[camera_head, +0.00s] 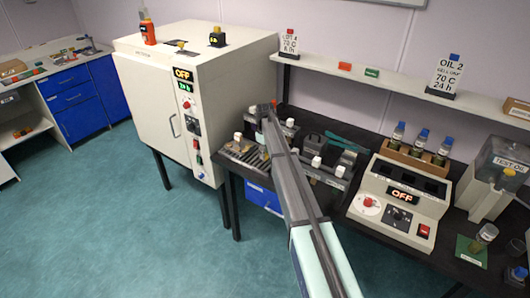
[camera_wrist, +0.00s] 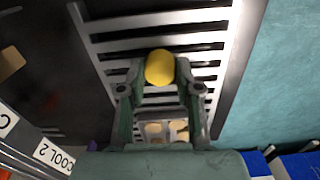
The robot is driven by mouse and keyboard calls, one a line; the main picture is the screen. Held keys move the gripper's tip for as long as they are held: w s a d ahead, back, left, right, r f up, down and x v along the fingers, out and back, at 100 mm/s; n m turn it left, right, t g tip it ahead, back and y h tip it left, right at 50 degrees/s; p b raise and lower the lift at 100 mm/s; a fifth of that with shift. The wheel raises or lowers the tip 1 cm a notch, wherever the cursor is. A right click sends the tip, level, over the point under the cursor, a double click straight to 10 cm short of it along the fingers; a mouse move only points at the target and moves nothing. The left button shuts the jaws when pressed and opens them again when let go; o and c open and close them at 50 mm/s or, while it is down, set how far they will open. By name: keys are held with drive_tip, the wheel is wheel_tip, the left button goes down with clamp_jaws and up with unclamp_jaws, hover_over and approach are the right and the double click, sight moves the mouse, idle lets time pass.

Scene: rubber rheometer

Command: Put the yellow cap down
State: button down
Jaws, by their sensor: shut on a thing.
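The yellow cap (camera_wrist: 160,68) sits between the fingertips of my gripper (camera_wrist: 160,76) in the wrist view. The gripper is shut on it. Below the cap is a slatted metal rack (camera_wrist: 105,48); the gap between cap and rack cannot be judged. In the head view the rack (camera_head: 248,156) is on the dark bench, partly behind my arm. My arm hides the gripper's fingers and the held cap there.
A white oven (camera_head: 150,110) reading OFF stands left of the bench. A control box (camera_head: 400,200), also reading OFF, stands right, with capped bottles in a wooden holder (camera_head: 400,153) behind it. A COOL 2 label (camera_wrist: 52,155) shows at lower left in the wrist view.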

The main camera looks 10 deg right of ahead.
drive_tip(key=shift+f, duration=0.2)
drive_tip(key=c, duration=0.8)
unclamp_jaws()
wheel_tip(320, 180, up, 12)
drive_tip(key=b, duration=0.4)
drive_tip(key=shift+r, duration=0.2)
